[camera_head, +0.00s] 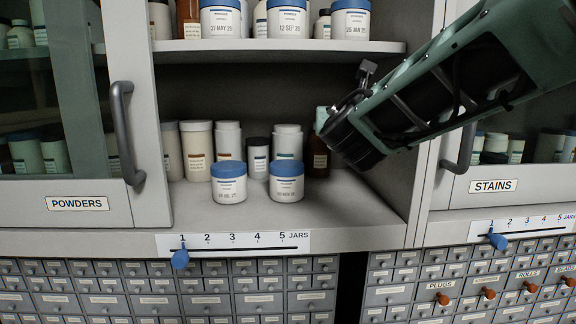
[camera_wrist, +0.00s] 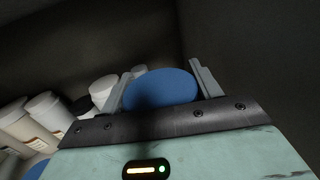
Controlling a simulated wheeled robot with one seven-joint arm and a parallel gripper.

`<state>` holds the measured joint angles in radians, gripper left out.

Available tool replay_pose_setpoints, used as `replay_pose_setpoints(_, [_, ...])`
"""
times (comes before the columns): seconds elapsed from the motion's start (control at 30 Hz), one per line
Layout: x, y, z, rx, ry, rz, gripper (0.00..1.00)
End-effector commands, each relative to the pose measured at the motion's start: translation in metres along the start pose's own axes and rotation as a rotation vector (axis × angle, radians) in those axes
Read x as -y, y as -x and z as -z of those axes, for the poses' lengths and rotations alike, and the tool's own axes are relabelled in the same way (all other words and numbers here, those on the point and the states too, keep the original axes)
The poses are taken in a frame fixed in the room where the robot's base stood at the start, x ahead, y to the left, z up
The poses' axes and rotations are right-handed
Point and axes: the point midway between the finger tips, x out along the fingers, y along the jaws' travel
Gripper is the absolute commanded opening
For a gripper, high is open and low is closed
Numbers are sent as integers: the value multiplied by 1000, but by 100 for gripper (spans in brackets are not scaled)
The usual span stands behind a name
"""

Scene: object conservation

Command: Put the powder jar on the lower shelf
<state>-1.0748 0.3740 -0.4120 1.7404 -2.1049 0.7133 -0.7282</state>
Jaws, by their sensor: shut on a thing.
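In the wrist view a powder jar with a blue lid (camera_wrist: 160,91) sits between the two fingers of my gripper (camera_wrist: 160,70), which is shut on it. Only the lid shows; the jar's body is hidden. In the head view my dark wrist end (camera_head: 352,138) reaches into the right side of the lower shelf (camera_head: 335,205), and the fingers and held jar are hidden behind it. I cannot tell whether the held jar touches the shelf. Two white jars with blue lids, the left one (camera_head: 229,184) and the right one (camera_head: 286,183), stand upright at the lower shelf's front.
White containers (camera_head: 197,150) and an amber bottle (camera_head: 320,158) stand behind on the lower shelf. The upper shelf (camera_head: 280,46) holds dated blue-lidded jars (camera_head: 288,18). The cabinet's right wall (camera_head: 424,195) is close to my arm. A jar-count slider (camera_head: 180,259) points at 1.

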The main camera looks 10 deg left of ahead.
Motion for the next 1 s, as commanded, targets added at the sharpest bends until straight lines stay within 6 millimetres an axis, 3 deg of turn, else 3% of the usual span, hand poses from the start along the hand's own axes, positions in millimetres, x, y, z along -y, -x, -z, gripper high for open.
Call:
replay_pose_setpoints(0.3, [0,0,49,-3,6,0,35])
replay_pose_setpoints(0.63, [0,0,87,-3,6,1,35])
replay_pose_setpoints(1.0, [0,0,98,1,0,1,35])
